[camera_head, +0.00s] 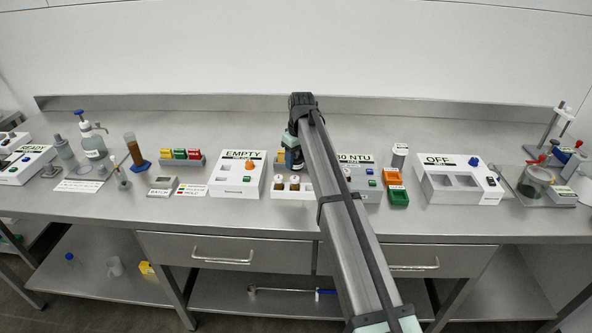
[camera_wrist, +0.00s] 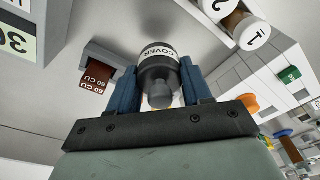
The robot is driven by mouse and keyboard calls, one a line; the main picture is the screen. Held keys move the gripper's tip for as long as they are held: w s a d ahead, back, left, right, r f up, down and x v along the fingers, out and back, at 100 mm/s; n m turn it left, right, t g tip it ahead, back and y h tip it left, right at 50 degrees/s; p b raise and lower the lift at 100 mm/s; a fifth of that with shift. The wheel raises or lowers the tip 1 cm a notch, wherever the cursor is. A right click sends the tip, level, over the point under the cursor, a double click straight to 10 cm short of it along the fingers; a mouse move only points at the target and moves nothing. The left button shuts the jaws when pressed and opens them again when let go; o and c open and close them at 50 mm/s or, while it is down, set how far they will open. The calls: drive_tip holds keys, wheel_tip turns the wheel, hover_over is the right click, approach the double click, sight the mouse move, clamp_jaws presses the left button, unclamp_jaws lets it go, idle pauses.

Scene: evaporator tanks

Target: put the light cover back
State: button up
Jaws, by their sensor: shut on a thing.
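The light cover (camera_wrist: 160,72) is a dark round cap with a knob and a white band reading "COVER". In the wrist view it sits between the two blue fingers of my gripper (camera_wrist: 160,88), which is shut on it. In the head view my gripper (camera_head: 292,158) is above the bench, just left of the grey instrument (camera_head: 368,197) reading "30 NTU". My arm hides part of that instrument, and I cannot make out the cover there. The instrument's display corner (camera_wrist: 18,40) shows at the upper left of the wrist view.
A white rack with capped vials (camera_head: 280,187) stands below my gripper; a numbered vial (camera_wrist: 252,33) shows in the wrist view. A "60 CU" brown piece (camera_wrist: 97,76) is nearby. The "EMPTY" box (camera_head: 227,180) is left; orange and green bins (camera_head: 398,197) and the "OFF" box (camera_head: 435,190) are right.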

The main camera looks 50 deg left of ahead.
sight(296, 169)
drive_tip(key=shift+f, duration=2.2)
drive_tip(key=shift+f, duration=0.15)
drive_tip(key=o, duration=1.1)
drive_tip(key=r, duration=0.4)
drive_tip(key=d+r, duration=0.1)
drive_tip(key=r, duration=0.7)
drive_tip(key=shift+d+r, duration=0.1)
drive_tip(key=shift+d, duration=0.15)
